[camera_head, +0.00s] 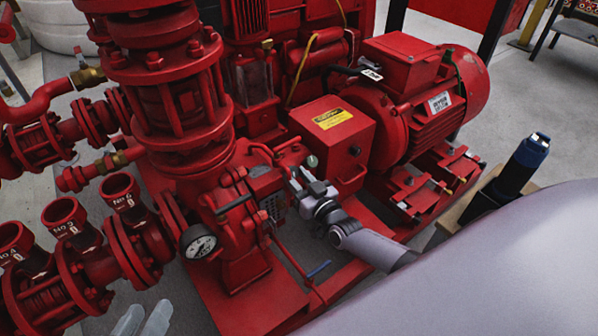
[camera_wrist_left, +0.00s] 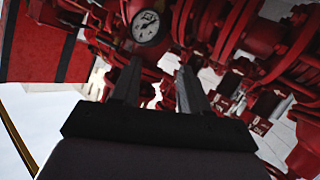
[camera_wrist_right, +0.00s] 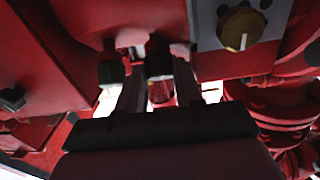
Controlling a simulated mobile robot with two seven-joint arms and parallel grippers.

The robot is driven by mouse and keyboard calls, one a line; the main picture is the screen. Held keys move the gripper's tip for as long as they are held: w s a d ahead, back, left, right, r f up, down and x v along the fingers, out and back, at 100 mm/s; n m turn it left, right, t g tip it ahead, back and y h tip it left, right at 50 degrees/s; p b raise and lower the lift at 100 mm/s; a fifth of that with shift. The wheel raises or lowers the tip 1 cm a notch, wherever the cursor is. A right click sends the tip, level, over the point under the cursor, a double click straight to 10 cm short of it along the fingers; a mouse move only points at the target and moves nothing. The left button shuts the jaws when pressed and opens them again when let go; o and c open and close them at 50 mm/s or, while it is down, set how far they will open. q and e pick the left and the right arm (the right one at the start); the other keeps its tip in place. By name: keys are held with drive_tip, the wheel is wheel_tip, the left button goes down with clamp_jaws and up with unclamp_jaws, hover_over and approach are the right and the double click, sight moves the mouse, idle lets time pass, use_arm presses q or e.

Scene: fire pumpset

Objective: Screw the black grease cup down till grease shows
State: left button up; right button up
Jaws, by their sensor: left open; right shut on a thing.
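In the right wrist view a black ribbed grease cup (camera_wrist_right: 159,66) sits under the red pump body between the fingers of my right gripper (camera_wrist_right: 158,72), which is shut on it. A second black ribbed cap (camera_wrist_right: 112,73) is just left of the fingers. In the head view my right gripper (camera_head: 308,190) reaches the pump's side, and the cup there is hidden or too small to tell. I see no grease clearly. My left gripper (camera_head: 142,322) is at the bottom edge of the head view. In the left wrist view it (camera_wrist_left: 158,72) is open and empty.
A pressure gauge (camera_head: 199,243) is on the pump's front. A red motor (camera_head: 420,95) and a red box with a yellow label (camera_head: 335,125) are behind my right gripper. A yellowish knob (camera_wrist_right: 242,28) is right of the cup. Red pipe flanges (camera_head: 65,217) crowd the left.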

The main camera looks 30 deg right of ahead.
use_arm(q)
drive_tip(key=shift+s+a+r+y+p, duration=0.2)
drive_tip(key=shift+a+y+p, duration=0.2)
drive_tip(key=shift+a+p, duration=0.2)
use_arm(e)
drive_tip(key=shift+a+m+h, duration=0.15)
drive_tip(key=shift+m+h, duration=0.95)
drive_tip(key=shift+m, duration=0.3)
drive_tip(key=o, duration=0.8)
drive_tip(key=shift+s+p, duration=0.3)
drive_tip(key=shift+s, duration=0.25)
use_arm(q)
drive_tip(key=shift+s+a+r+m+y+p, duration=0.1)
drive_tip(key=shift+s+a+m+y+p, duration=0.1)
drive_tip(key=shift+s+a+y+p, duration=0.3)
drive_tip(key=shift+s+a+m+y+p, duration=0.1)
drive_tip(key=shift+a+m+y+p, duration=0.1)
drive_tip(key=shift+a+p, duration=0.5)
use_arm(e)
drive_tip(key=shift+s+a, duration=0.15)
drive_tip(key=shift+s, duration=2.95)
